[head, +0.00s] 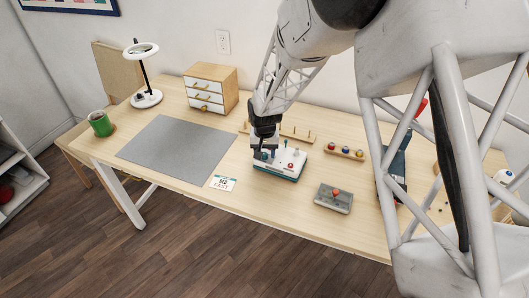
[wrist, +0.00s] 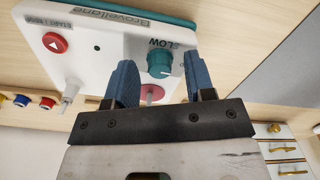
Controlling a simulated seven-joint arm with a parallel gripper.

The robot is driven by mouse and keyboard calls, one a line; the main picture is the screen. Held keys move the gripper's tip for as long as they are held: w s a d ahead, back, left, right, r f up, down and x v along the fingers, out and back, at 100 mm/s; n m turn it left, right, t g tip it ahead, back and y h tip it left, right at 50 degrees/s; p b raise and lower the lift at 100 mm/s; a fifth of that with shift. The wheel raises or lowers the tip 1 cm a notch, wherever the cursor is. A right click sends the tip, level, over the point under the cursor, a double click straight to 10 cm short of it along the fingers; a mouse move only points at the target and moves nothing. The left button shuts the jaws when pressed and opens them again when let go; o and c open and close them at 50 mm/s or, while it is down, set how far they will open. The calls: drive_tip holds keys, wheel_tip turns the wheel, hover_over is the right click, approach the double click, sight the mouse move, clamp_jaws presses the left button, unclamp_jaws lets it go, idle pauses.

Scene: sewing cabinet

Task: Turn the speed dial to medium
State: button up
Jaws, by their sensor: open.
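A white device with teal edges (head: 282,164) stands on the table under my gripper (head: 265,150). In the wrist view its white panel (wrist: 110,50) carries a teal round dial (wrist: 160,63). My gripper (wrist: 160,75) is open, with one blue finger on each side of the dial. I cannot tell whether the fingers touch the dial. The dial's pointer direction is not clear. A red round part (wrist: 150,94) shows between the fingers. In the head view my gripper hides the dial.
A grey box with a red knob (head: 334,198), a card (head: 222,183), a grey mat (head: 175,145) and a thread rack (head: 345,152) stand around the device. A drawer cabinet (head: 230,80) is behind.

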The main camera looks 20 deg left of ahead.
sight(265, 154)
drive_tip(key=shift+r, duration=3.8)
drive_tip(key=shift+d+r, duration=0.15)
drive_tip(key=shift+d, duration=0.05)
drive_tip(key=s+d+r+m+t, duration=0.1)
drive_tip(key=s+d+r, duration=0.3)
drive_tip(key=d+r, duration=0.7)
drive_tip(key=s+d+r+m, duration=0.1)
drive_tip(key=s+d+r, duration=0.4)
drive_tip(key=d, duration=1)
drive_tip(key=s+d+r+m, duration=0.1)
drive_tip(key=s+d+r, duration=0.2)
drive_tip(key=s+d, duration=0.6)
drive_tip(key=s+d+r+m+t, duration=0.1)
drive_tip(key=s+d+r, duration=0.2)
drive_tip(key=s+d, duration=0.7)
drive_tip(key=shift+s+t, duration=0.3)
drive_tip(key=shift+s, duration=1.4)
